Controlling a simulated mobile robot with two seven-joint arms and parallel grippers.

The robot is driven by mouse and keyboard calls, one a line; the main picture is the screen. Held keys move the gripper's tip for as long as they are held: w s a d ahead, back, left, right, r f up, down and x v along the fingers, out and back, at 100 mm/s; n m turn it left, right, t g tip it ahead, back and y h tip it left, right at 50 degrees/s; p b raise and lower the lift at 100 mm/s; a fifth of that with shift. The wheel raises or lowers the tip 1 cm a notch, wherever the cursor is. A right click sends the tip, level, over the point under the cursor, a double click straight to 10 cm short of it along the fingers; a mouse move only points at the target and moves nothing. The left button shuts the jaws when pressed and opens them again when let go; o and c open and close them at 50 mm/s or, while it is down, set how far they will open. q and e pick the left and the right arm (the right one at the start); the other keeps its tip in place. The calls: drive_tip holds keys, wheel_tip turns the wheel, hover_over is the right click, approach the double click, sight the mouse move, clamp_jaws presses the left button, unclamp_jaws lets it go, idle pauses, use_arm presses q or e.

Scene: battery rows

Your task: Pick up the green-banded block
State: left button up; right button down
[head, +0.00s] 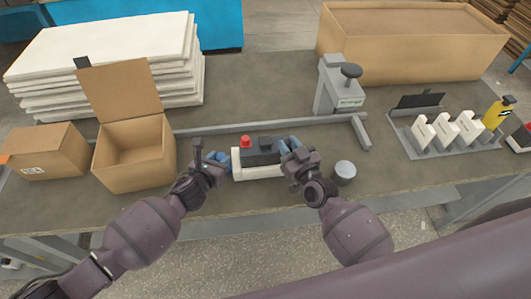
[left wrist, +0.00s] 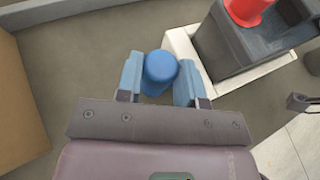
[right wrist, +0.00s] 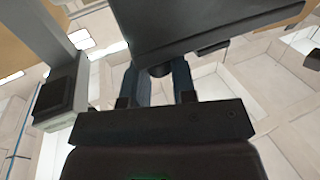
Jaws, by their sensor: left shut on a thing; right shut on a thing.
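A dark grey block (head: 262,154) with a red cap (head: 246,141) and a black cap sits in a white tray (head: 258,174) on the bench. I see no green band on it. My left gripper (head: 219,158) is just left of the tray. In the left wrist view it is shut on a blue cylinder (left wrist: 161,66), beside the tray and the dark grey block (left wrist: 228,45). My right gripper (head: 288,146) is at the block's right end. In the right wrist view it is shut on a small dark round piece (right wrist: 160,71), below a large dark body (right wrist: 205,22).
A grey stand (head: 332,88) with a black knob rises behind. A metal can (head: 344,172) stands to the right. An open carton (head: 134,160) is at left. A rack (head: 450,150) with white pieces and a yellow bottle (head: 497,112) are at right. A rail runs behind.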

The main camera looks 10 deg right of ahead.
drive_tip(key=shift+w+r, duration=0.1)
drive_tip(key=shift+r, duration=0.1)
idle(0.3)
drive_tip(key=shift+r, duration=0.6)
use_arm(q)
drive_tip(key=shift+f, duration=0.1)
use_arm(e)
wheel_tip(320, 180, up, 9)
use_arm(q)
drive_tip(key=o, duration=1)
drive_tip(key=shift+v, duration=6)
